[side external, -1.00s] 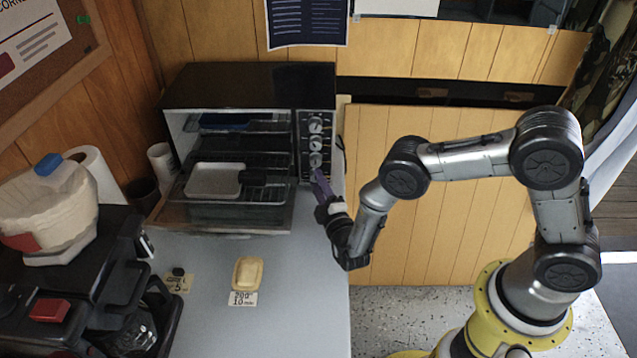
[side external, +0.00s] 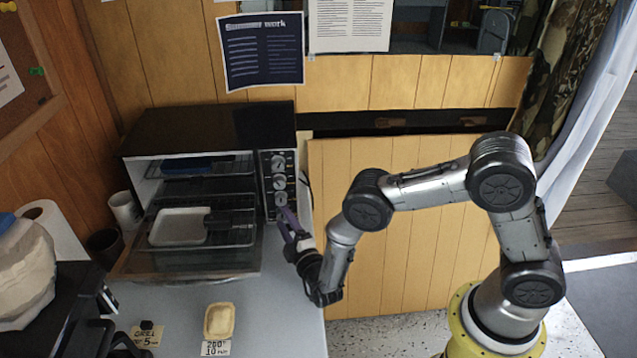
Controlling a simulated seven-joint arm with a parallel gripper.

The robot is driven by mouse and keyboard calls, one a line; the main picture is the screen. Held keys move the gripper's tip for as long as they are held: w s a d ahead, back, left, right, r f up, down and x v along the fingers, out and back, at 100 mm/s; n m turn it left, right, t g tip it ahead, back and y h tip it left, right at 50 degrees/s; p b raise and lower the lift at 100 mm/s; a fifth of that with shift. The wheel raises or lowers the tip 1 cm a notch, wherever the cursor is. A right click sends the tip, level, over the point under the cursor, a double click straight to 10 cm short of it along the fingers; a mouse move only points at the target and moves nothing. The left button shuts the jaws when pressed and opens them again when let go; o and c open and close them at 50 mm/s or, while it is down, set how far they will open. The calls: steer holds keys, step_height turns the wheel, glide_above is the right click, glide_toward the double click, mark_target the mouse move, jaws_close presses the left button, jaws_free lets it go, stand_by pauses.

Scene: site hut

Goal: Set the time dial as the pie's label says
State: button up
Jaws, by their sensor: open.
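The toaster oven (side external: 215,125) stands at the back left of the counter with its door folded down. Its control panel (side external: 268,207) carries a column of round dials, with an upper dial (side external: 279,162), a middle one (side external: 279,182) and a lower one (side external: 281,199). Their markings are too small to read. My gripper (side external: 284,213), with purple fingers, is open at the lowest visible dial and partly hides it; I cannot tell whether it touches. A pale pie (side external: 219,320) lies on the counter. The label (side external: 215,348) in front of it reads about "200°, 10 min".
A white dish (side external: 180,227) and a dark item sit on the oven rack. A second label (side external: 147,338), reading about "grill 5", lies left of the pie with a small black piece. Cups (side external: 125,210) and a paper roll (side external: 55,235) stand left. The counter's right front is clear.

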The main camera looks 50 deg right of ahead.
steer(key=n, duration=0.2)
steer(key=n+g, duration=0.1)
steer(key=shift+d+r+n+y, duration=0.1)
steer(key=shift+r+n+y, duration=0.05)
steer(key=shift+n+y, duration=0.2)
steer(key=n+g, duration=0.2)
steer(key=n, duration=0.2)
steer(key=shift+r, duration=0.2)
steer(key=n+g, duration=0.2)
steer(key=n, duration=0.1)
steer(key=shift+w+a+n, duration=0.1)
steer(key=shift+a+n, duration=0.1)
steer(key=shift+n, duration=0.05)
steer(key=n+g+h, duration=0.1)
steer(key=n+h, duration=0.1)
steer(key=shift+w+a+r+n+g, duration=0.1)
steer(key=shift+a+n+g, duration=0.05)
steer(key=shift+n+g, duration=0.25)
steer(key=v, duration=1.3)
steer(key=w+d+r+m+g+h, duration=0.1)
steer(key=d+r+m+g+h, duration=0.1)
steer(key=d+r+m, duration=0.75)
steer(key=s+d+r+m+g, duration=0.3)
steer(key=s+d+r, duration=0.5)
steer(key=r, duration=0.4)
steer(key=shift+s+d+r+m+g+y, duration=0.15)
steer(key=shift+s+d+m+g+y, duration=0.25)
steer(key=shift+m, duration=0.45)
steer(key=shift+s, duration=0.1)
